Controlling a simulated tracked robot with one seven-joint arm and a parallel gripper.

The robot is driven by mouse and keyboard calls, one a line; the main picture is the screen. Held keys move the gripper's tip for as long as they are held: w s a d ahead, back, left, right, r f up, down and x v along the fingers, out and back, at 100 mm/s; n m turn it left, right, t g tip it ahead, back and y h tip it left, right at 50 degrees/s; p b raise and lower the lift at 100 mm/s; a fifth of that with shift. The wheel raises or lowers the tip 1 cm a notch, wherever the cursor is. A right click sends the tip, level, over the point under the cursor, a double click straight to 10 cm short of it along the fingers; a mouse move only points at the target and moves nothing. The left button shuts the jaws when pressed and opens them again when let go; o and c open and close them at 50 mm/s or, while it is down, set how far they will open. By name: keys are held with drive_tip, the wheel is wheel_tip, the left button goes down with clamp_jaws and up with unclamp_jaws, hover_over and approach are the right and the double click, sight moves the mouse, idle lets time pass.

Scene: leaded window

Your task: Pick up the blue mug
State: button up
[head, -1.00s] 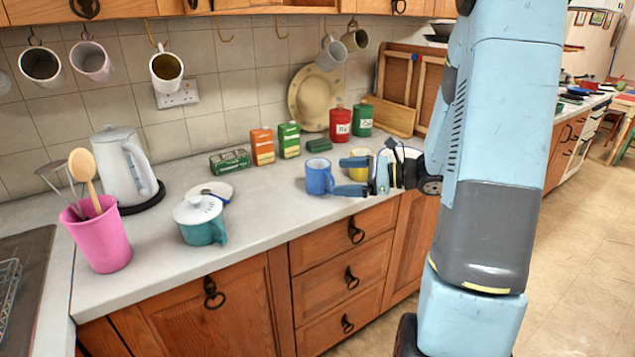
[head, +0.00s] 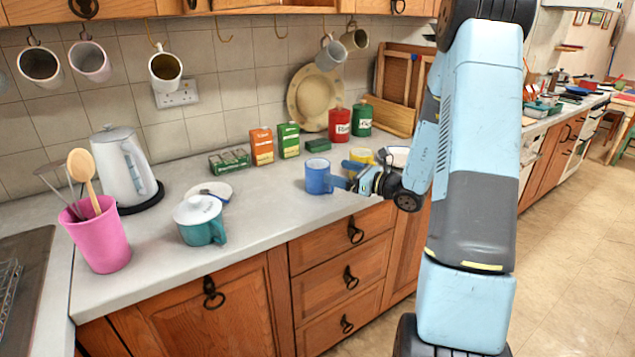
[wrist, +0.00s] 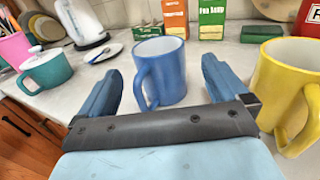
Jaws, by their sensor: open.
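My gripper (head: 345,173) is open and empty, just to the right of the mug in the head view. Its fingers (wrist: 160,85) are spread wider than the mug in the wrist view.
A yellow mug (wrist: 285,88) stands close to the right finger; it is partly hidden behind my gripper in the head view (head: 362,156). A teal lidded pot (head: 202,220) stands to the left. Boxes (head: 262,146) and a red canister (head: 340,124) stand behind.

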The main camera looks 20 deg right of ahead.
sight(328, 168)
drive_tip(key=shift+x, duration=3)
drive_tip(key=shift+s+a, duration=0.1)
drive_tip(key=shift+s, duration=0.05)
drive_tip(key=shift+c, duration=0.3)
drive_tip(key=c, duration=1.1)
drive_tip(key=shift+r, duration=0.15)
drive_tip(key=shift+c, duration=0.2)
